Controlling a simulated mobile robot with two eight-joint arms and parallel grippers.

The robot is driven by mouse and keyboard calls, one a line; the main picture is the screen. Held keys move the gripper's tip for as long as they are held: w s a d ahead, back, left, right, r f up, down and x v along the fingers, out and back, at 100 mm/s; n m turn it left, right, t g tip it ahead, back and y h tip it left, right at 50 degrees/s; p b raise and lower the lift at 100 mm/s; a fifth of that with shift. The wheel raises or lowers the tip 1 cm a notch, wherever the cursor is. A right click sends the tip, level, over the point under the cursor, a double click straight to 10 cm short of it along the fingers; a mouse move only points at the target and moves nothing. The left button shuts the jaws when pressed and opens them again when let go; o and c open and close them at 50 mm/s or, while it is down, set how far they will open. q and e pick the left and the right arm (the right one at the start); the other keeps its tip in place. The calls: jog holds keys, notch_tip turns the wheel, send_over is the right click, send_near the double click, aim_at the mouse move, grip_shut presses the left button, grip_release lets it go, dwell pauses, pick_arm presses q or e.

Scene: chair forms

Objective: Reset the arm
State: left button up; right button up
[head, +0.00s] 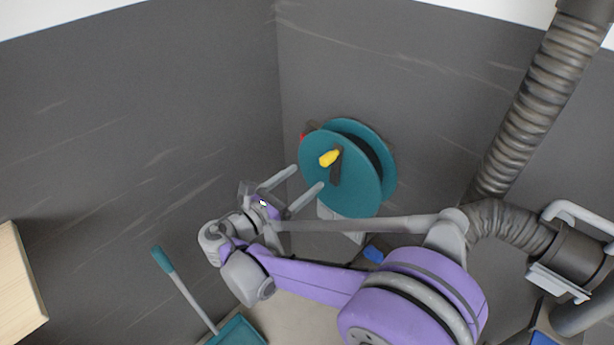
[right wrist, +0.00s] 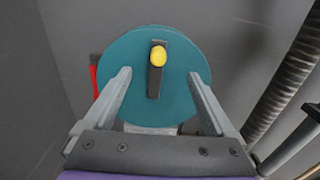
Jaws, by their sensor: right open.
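My right gripper (head: 308,181) is open, its two grey fingers apart and pointing toward a teal reel (head: 345,190). The reel has a dark crank with a yellow knob (head: 329,158) on its face. In the right wrist view the gripper (right wrist: 163,88) shows its fingers to either side of the reel's lower half (right wrist: 185,85), with nothing held between them. The yellow knob (right wrist: 158,56) stands above and between the fingertips there. I cannot tell whether the fingers touch the reel. My purple and grey right arm reaches in from the lower right. My left gripper is not in view.
Dark grey walls (head: 140,130) meet in a corner behind the reel. A ribbed hose (head: 525,100) and a machine with a pale handle (head: 580,215) stand at the right. A teal dustpan (head: 238,332) lies below. A wooden surface (head: 18,285) is at the left edge.

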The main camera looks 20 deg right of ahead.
dwell(0.4)
jog(key=s+d+f+m+g+y, duration=0.2)
jog(key=s+d+f+m+y, duration=0.2)
jog(key=s+f+m+y, duration=0.65)
jog(key=s+a+f+m+y, duration=0.3)
jog(key=s+a+m+y, duration=0.3)
jog(key=s+a+m, duration=0.2)
jog(key=s+m, duration=0.2)
jog(key=m, duration=0.2)
jog(key=shift+f+t, duration=0.4)
jog(key=shift+s, duration=0.15)
